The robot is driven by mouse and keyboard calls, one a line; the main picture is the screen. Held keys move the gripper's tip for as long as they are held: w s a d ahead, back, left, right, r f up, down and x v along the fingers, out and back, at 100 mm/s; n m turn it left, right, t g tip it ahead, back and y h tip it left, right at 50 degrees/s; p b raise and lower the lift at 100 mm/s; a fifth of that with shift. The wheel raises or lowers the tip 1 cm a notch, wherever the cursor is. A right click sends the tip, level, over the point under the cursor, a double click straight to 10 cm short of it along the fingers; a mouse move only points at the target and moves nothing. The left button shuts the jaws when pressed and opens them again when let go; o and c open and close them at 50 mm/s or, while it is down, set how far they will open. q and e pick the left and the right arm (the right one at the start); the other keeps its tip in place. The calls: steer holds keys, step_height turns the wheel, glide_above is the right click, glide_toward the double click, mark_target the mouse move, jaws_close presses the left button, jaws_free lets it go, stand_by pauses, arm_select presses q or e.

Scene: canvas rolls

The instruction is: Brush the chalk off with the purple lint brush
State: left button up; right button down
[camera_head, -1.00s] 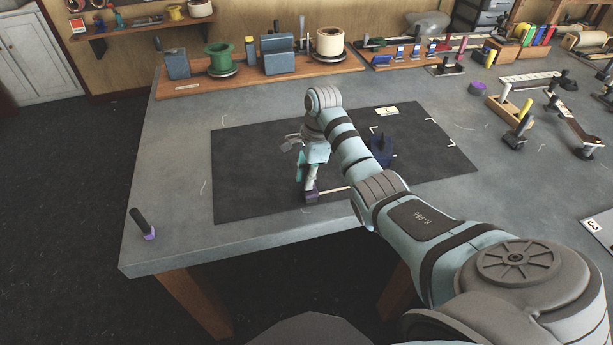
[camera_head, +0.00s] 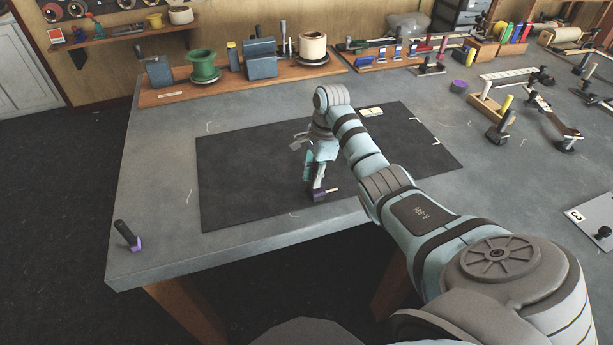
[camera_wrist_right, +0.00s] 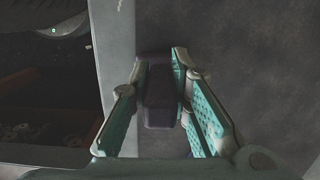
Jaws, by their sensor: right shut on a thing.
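My right gripper (camera_head: 318,180) is shut on a dark purple block-like head, which I take as the purple lint brush (camera_head: 319,196). It is low over the front part of the dark mat (camera_head: 250,180); I cannot tell whether it touches. In the right wrist view the dark brush (camera_wrist_right: 160,95) sits between the teal finger pads of the right gripper (camera_wrist_right: 165,105). A short pale chalk streak (camera_head: 333,190) shows just right of the brush. My left gripper is not in view.
A wooden rack (camera_head: 240,88) with spools and boxes stands at the back. Small tools and blocks occupy the right side. My right arm covers part of the mat.

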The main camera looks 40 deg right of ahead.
steer(key=shift+s+d, duration=0.1)
steer(key=shift+d, duration=0.15)
steer(key=shift+s+d+b, duration=0.2)
steer(key=shift+s+d, duration=0.05)
steer(key=shift+d, duration=0.5)
steer(key=shift+s+d+b, duration=0.15)
steer(key=shift+s+d, duration=0.1)
steer(key=shift+d, duration=0.45)
steer(key=shift+s+d+b, duration=0.25)
steer(key=shift+d+b, duration=0.05)
steer(key=shift+d, duration=0.4)
steer(key=shift+s+d+b, duration=0.25)
steer(key=shift+d, duration=0.45)
steer(key=shift+d, duration=0.4)
